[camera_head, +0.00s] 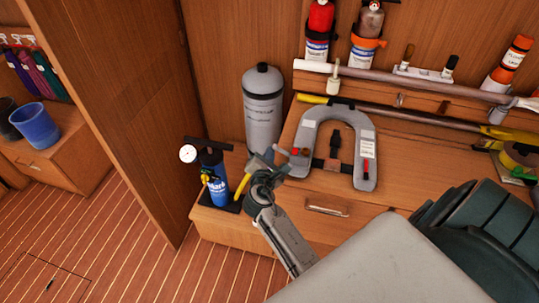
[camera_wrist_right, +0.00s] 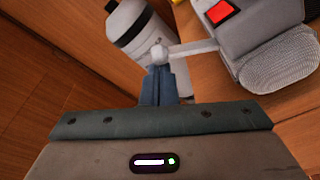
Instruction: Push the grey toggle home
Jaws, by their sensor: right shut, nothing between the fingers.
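The grey toggle (camera_wrist_right: 160,54) is a pale round knob on a thin stem. In the right wrist view its stem runs right to the grey horseshoe-shaped life vest (camera_wrist_right: 270,45), beside a red square patch (camera_wrist_right: 222,13). My right gripper (camera_wrist_right: 160,76) is shut and empty, with its blue-grey fingertips right at the knob. I cannot tell whether they touch it. In the head view my right gripper (camera_head: 267,162) is at the left of the life vest (camera_head: 365,130), which lies on the wooden locker. The toggle is small and partly hidden there. My left gripper is out of view.
A grey cylinder (camera_head: 263,105) stands just behind my right gripper. A blue pump (camera_head: 215,180) with a gauge stands left of it. Poles (camera_head: 400,85) lie along the back of the locker. Dark green cushions (camera_head: 480,225) are at the right. The striped floor at the left is clear.

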